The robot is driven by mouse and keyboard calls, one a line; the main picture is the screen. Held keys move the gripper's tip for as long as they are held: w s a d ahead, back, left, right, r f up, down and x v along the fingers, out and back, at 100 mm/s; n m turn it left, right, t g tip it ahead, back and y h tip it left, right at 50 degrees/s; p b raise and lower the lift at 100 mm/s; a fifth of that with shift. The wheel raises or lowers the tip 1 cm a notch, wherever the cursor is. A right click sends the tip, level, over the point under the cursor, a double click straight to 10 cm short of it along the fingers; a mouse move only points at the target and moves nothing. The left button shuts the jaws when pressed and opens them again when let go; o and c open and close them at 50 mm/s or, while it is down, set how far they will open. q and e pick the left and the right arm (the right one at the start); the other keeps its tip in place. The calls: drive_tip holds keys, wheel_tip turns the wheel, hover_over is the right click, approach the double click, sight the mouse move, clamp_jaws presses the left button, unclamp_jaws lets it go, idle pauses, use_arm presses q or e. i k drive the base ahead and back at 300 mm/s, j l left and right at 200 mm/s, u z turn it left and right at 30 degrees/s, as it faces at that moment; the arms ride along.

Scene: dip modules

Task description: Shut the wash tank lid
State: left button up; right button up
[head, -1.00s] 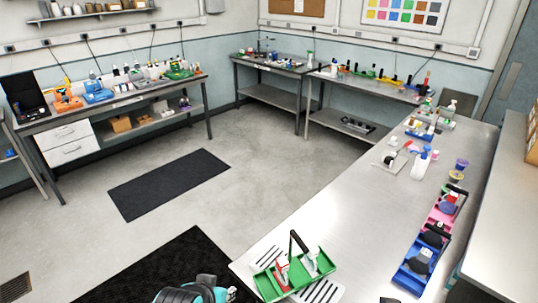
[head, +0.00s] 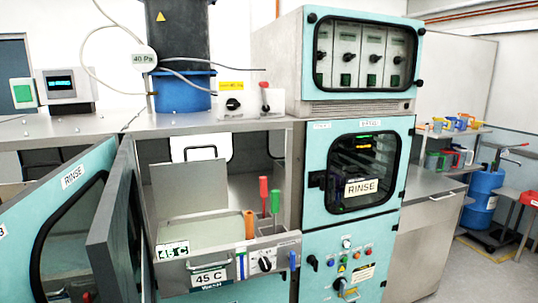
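The wash tank (head: 212,275) is in the lower middle of the head view, inside an open bay of a teal and grey machine. Its front panel carries "45 C" and "WASH" labels, a black knob and a handle. The tank top is uncovered and pale liquid (head: 215,232) shows inside. A grey panel with a black handle on its top edge, which looks like the tank lid (head: 185,188), stands upright behind the liquid. Neither gripper is in view.
A thick grey door (head: 110,235) stands open at the bay's left, beside a teal "RINSE" door (head: 70,215). Red (head: 264,195), green and orange handles stand at the tank's right. A shut "RINSE" cabinet (head: 362,170) is to the right.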

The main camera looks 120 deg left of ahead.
sight(186, 187)
drive_tip(key=i+l+u, duration=0.1)
drive_tip(key=u, duration=3.85)
drive_tip(key=i+u, duration=0.1)
drive_tip(key=u, duration=0.45)
drive_tip(key=i+l, duration=0.15)
drive_tip(key=l, duration=0.25)
drive_tip(key=i+l, duration=0.1)
drive_tip(key=l, duration=0.25)
drive_tip(key=i+l+u, duration=0.15)
drive_tip(key=i+l, duration=0.5)
